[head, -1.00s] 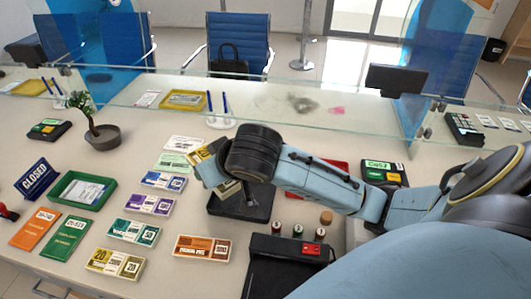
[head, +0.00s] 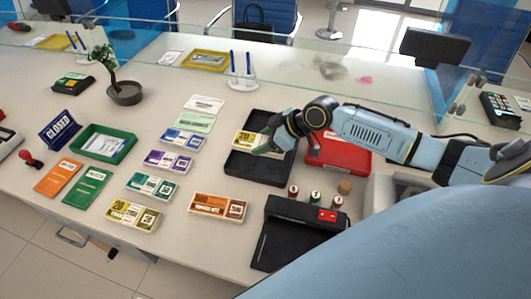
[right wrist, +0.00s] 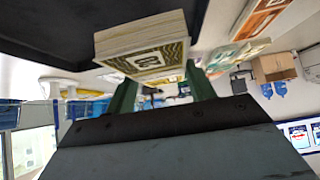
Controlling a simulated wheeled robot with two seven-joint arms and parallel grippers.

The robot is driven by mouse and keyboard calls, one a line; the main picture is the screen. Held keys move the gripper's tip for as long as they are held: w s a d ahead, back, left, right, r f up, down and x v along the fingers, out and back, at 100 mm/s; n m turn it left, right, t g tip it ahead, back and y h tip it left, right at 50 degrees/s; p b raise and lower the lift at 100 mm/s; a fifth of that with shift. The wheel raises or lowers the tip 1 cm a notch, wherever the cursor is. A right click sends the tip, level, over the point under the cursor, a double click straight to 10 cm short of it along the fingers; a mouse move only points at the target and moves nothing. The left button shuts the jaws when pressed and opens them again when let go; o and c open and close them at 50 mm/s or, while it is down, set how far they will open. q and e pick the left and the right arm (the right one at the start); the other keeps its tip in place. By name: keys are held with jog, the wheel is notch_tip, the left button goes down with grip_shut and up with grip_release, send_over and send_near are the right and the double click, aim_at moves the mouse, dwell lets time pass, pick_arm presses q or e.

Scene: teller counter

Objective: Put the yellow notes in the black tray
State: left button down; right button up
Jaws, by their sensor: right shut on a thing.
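My right gripper (head: 269,146) is shut on a bundle of yellow notes (head: 246,139). It holds the bundle over the back part of the black tray (head: 257,169); whether the bundle touches the tray floor is hard to tell. In the right wrist view the bundle (right wrist: 145,48) is between the fingers, with the dark tray (right wrist: 70,35) beside it. Another bundle of yellow notes (head: 131,215) lies flat at the front of the counter. My left gripper is not in view.
Purple notes (head: 168,162), teal notes (head: 151,187) and brown notes (head: 218,205) lie left of and in front of the tray. A red box (head: 338,154) is right of it. A black device (head: 300,233) stands in front. A glass screen runs behind.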

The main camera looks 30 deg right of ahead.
notch_tip(320, 180, down, 7)
jog(key=shift+f+b, duration=0.15)
jog(key=shift+b, duration=0.45)
jog(key=o, duration=0.6)
jog(key=shift+f, duration=0.1)
jog(key=o, duration=0.5)
jog(key=p+v, duration=0.1)
jog(key=v, duration=1.1)
jog(key=shift+p, duration=0.35)
